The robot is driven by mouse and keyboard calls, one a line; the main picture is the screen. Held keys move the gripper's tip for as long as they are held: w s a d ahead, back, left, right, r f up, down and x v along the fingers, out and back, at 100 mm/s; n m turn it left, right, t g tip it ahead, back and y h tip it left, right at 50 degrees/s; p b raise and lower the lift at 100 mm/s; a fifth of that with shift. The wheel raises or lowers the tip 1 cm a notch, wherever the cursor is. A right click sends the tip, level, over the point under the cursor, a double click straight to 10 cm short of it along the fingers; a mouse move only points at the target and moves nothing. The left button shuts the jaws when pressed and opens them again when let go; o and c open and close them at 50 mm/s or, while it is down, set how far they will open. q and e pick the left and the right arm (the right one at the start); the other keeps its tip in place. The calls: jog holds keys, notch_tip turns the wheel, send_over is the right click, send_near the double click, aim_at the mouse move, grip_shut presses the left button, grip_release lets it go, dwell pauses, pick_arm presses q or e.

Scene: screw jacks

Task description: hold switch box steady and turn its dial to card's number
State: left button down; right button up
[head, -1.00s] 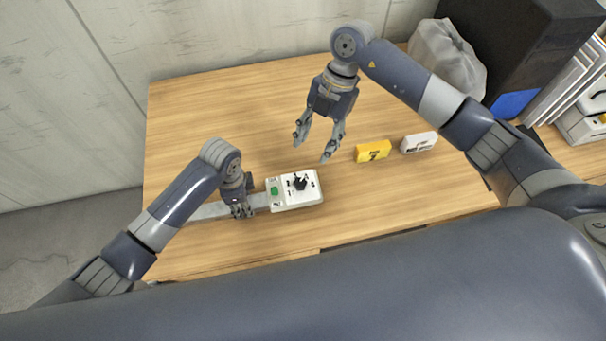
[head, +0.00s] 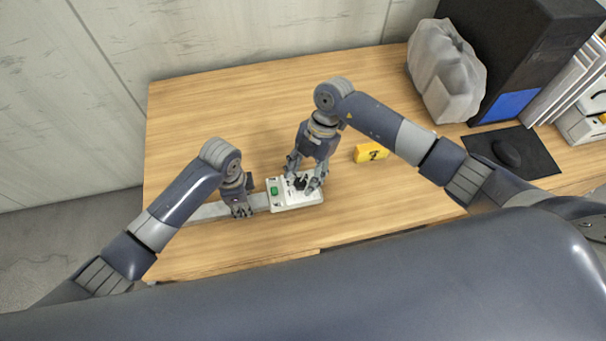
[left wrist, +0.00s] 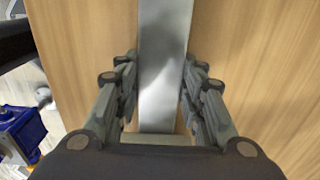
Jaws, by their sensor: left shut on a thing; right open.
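The white switch box (head: 283,206) lies on the table, with a green part (head: 274,191) and a black dial (head: 300,184) on top. A flat grey metal bar (head: 209,211) runs left from it. My left gripper (head: 241,210) is shut on this bar; the left wrist view shows its fingers along both sides of the bar (left wrist: 163,75). My right gripper (head: 304,180) is open above the box, fingers on either side of the dial; contact cannot be told. The yellow card (head: 371,153) stands to the right, with a dark number too small to read surely.
A grey bag (head: 446,72), a black computer case (head: 530,50) and a dark mat with a mouse (head: 507,152) are at the right. My right arm hides most of a white block near the card. The table behind the box is clear.

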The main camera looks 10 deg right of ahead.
jog(key=shift+s+a+f, duration=0.1)
jog(key=shift+f, duration=0.15)
jog(key=c, duration=1.1)
jog(key=shift+o, duration=0.2)
